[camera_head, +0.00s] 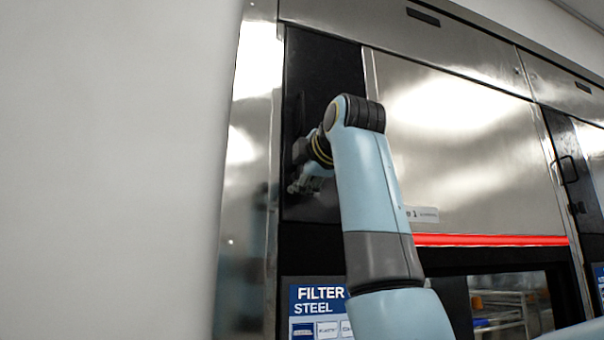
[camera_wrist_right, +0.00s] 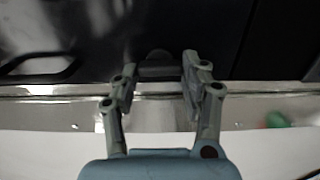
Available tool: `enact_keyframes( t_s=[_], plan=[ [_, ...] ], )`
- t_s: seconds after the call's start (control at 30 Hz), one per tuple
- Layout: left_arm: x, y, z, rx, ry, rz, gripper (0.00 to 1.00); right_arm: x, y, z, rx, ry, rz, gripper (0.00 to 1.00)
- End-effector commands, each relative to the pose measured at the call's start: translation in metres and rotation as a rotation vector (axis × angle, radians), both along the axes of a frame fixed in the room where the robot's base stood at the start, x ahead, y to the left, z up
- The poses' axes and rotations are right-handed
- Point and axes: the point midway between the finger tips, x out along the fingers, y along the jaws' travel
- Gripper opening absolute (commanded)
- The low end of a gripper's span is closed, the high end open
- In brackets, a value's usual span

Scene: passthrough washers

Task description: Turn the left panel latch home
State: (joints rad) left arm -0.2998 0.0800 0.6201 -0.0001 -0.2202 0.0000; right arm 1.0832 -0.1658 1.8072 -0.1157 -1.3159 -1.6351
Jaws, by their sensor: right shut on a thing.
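The left panel (camera_head: 318,65) is a tall glossy black door at the left end of the steel machine. My right gripper (camera_head: 303,186) is up against the lower part of this panel, partly hidden by my own forearm and wrist. In the right wrist view the two fingers of the gripper (camera_wrist_right: 158,78) are shut on the dark latch (camera_wrist_right: 158,65), one finger on each side. The latch is dark on dark, so its exact angle is hard to tell. My left gripper is not in view.
A dark bar handle (camera_wrist_right: 40,68) is on the panel beside the latch. Another black panel (camera_head: 566,150) with a handle and latch is at the right. A red light strip (camera_head: 490,240) runs above an opening (camera_head: 510,300). A pale wall (camera_head: 110,170) is at left.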

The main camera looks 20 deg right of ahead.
Motion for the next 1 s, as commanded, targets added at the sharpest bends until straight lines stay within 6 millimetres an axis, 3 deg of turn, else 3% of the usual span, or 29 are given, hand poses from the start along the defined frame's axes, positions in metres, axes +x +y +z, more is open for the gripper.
enact_keyframes(
  t_s=[0.03, 0.2, 0.57, 1.0],
  plan=[
    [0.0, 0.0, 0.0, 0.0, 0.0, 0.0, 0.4, 0.0, 0.0, -0.001, -0.001, 0.004, 0.0, 0.49],
    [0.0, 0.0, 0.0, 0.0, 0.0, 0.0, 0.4, 0.0, 0.0, -0.001, -0.001, 0.003, 0.0, 0.69],
    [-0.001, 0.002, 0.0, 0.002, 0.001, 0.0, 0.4, -0.008, 0.0, 0.0, 0.0, 0.0, 0.0, 0.69],
    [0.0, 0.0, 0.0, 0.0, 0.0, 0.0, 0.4, -0.097, -0.003, -0.001, 0.002, 0.0, 0.002, 0.69]
  ],
)
